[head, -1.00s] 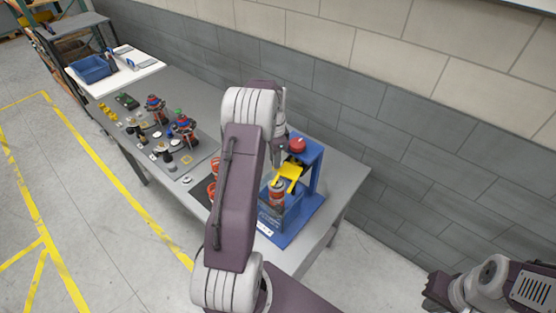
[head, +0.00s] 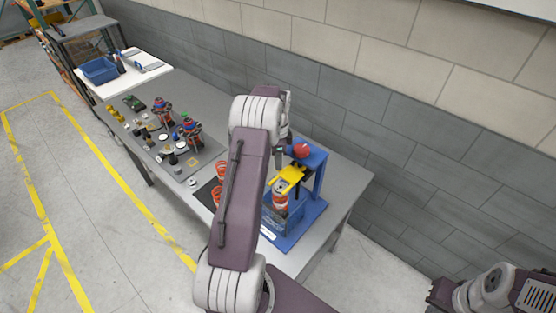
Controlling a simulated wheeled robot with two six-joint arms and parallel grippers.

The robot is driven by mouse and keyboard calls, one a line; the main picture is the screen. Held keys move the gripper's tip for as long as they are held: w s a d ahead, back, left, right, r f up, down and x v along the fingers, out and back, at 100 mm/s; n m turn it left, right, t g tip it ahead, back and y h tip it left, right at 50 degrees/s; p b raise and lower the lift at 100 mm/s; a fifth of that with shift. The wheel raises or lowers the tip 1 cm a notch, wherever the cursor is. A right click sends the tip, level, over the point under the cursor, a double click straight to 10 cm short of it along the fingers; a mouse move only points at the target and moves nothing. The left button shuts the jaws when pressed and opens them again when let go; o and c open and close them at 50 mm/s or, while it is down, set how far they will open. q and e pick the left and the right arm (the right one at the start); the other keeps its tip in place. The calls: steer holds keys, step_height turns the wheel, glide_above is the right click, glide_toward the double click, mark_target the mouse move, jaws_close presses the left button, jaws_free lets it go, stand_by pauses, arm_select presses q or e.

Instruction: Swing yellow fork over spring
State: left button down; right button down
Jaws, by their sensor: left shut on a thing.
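The yellow fork (head: 289,177) is a flat yellow piece on the blue fixture (head: 311,212) at the near right end of the table. It lies just above the top of an orange-red spring (head: 280,201), which stands upright in the fixture. My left gripper (head: 280,160) reaches down at the fork's back left side and is shut on it. The fingertips are small and partly hidden, so the exact grip is unclear. My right gripper (head: 439,293) is at the lower right, away from the table; its jaws cannot be made out.
A red knob (head: 301,151) tops the fixture behind the fork. More orange springs (head: 221,169) stand on a dark mat to the left, partly behind my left arm. A grey mat (head: 207,164) holds several small parts. A blue bin (head: 99,70) is farther back. A block wall runs behind.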

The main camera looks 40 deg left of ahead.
arm_select(q)
steer(key=c, duration=1.2)
jaws_free()
steer(key=shift+w+r, duration=0.1)
steer(key=shift+c, duration=0.2)
